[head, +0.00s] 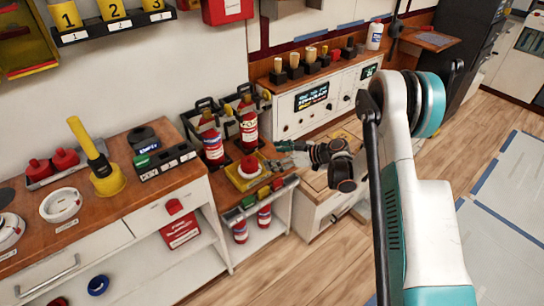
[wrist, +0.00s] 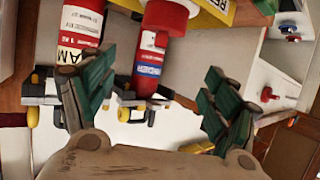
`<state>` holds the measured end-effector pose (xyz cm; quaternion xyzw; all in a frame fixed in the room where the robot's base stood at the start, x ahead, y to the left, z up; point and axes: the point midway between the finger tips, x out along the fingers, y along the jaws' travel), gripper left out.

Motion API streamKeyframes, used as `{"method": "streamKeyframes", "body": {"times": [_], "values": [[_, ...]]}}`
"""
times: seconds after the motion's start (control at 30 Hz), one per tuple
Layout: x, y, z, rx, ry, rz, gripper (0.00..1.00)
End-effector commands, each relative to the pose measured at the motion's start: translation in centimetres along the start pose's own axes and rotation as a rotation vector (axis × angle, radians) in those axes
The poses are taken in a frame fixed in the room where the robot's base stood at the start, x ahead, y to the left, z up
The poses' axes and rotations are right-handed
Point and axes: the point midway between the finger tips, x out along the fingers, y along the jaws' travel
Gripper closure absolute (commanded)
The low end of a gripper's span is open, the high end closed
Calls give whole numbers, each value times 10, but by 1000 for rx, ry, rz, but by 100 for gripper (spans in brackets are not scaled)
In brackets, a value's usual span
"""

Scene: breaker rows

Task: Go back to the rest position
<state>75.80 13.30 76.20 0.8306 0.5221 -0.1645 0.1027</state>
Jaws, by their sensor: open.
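My gripper (head: 284,154) is at the middle of the head view, by the right end of the wooden-topped bench (head: 178,188). It is just right of a yellow box with a red button (head: 249,171). In the wrist view my gripper (wrist: 157,78) has its two green-padded fingers spread wide, with nothing held between them. Red-and-white cylinders (wrist: 82,30) show beyond the fingers, one (wrist: 148,80) seen in the gap. I cannot tell the exact distance to them.
Behind stands a cabinet with a lit display (head: 312,96). A yellow-handled plunger-like object (head: 106,178) stands on the left. Open wooden floor (head: 300,272) lies in front.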

Motion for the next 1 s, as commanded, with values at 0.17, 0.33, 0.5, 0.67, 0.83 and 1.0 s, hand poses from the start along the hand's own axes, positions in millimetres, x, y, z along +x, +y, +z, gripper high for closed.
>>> {"method": "streamKeyframes", "body": {"times": [0.17,0.33,0.5,0.67,0.83,1.0], "values": [[0,0,0,0,0,0,20],[0,0,-1,1,-1,1,20],[-11,-1,-21,36,-37,14,20],[-35,-7,-59,112,-114,49,20],[-65,-22,-96,198,-197,100,20],[-99,-43,-128,280,-272,163,20]]}}
